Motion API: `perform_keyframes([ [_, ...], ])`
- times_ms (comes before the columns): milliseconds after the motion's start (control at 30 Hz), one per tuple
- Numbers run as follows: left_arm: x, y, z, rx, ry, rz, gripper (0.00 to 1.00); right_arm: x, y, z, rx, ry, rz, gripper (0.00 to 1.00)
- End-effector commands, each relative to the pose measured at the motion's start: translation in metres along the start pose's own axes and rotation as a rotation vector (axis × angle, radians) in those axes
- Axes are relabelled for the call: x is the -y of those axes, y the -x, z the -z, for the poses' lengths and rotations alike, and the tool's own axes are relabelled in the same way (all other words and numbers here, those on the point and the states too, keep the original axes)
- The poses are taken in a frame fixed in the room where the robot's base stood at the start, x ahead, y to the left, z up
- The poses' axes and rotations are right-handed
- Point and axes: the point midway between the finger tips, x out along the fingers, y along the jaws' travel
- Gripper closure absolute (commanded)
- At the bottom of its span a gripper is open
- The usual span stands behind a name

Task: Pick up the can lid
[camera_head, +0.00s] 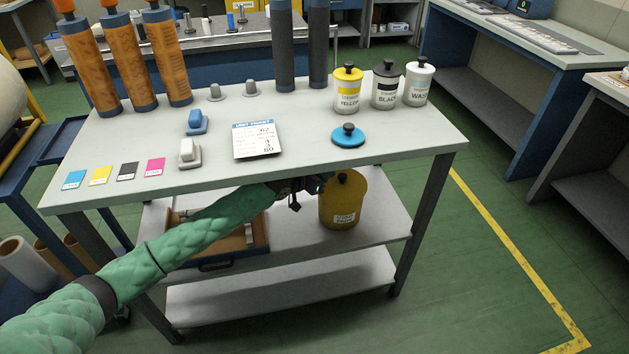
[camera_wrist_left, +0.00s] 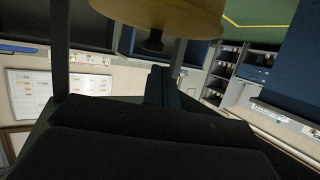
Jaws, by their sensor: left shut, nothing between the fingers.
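A round blue lid (camera_head: 348,140) with a black knob lies flat on the grey table's top near its front right edge. A yellow can (camera_head: 343,207) with a white label and a dark knob on top stands on the shelf below. My left gripper (camera_head: 318,184) is at the front of the table, just left of the can's knob and below the blue lid. In the left wrist view, its fingers (camera_wrist_left: 165,88) are shut and empty, and the yellow can (camera_wrist_left: 165,14) shows inverted at the top with its knob towards the fingers. My right gripper is not in view.
The table (camera_head: 110,140) overhangs the shelf. A wooden tray (camera_head: 225,238) lies on the shelf left of the can.

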Motion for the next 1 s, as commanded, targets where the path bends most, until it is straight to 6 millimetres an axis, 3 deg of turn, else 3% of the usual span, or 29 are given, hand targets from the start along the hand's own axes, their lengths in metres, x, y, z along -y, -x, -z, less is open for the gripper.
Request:
perform_keyframes([
  [167, -0.001, -0.024, 0.009, 0.0, 0.0, -0.001, 1.0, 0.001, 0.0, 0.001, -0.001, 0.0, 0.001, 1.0],
  [400, 0.0, -0.029, -0.006, 0.002, -0.001, 0.0, 1.0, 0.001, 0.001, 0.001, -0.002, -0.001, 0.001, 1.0],
  [800, -0.001, -0.029, -0.011, 0.007, 0.001, 0.0, 1.0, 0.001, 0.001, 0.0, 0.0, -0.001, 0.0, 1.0],
  [1000, 0.0, -0.01, -0.019, 0.012, 0.002, 0.0, 1.0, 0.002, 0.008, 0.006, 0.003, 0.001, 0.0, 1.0],
])
